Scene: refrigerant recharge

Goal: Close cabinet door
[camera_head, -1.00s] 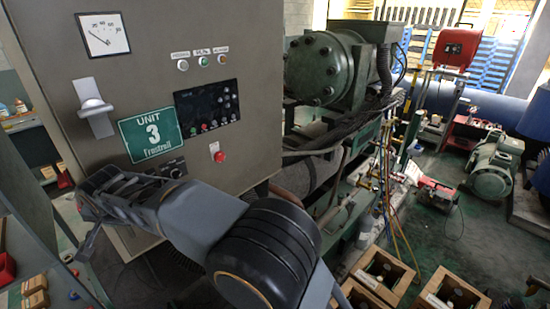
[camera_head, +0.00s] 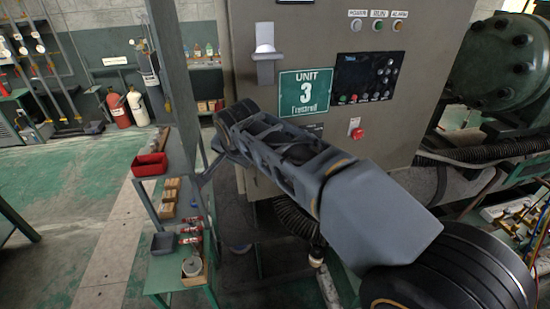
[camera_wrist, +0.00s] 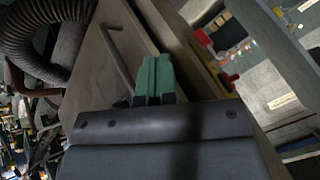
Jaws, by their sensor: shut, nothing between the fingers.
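The grey cabinet (camera_head: 300,25) stands at the upper middle of the head view, with a pale lever handle (camera_head: 265,52) near its left edge. A green "UNIT 3" plate (camera_head: 304,95) is on its front. I cannot tell whether the door is fully flush; my arm covers the lower front. In the wrist view, my gripper (camera_wrist: 155,76) has its green fingers together with nothing between them. They lie over a grey panel (camera_wrist: 97,75), beside its edge. A thin bent rod (camera_wrist: 117,42) shows on the panel. Contact is unclear.
A green shelf rack (camera_head: 170,272) with small boxes and a red bin (camera_head: 149,165) stands left of the cabinet. Fire extinguishers (camera_head: 118,110) stand by the back wall. Open floor (camera_head: 60,195) lies at left. Green machinery (camera_head: 505,60) is at right.

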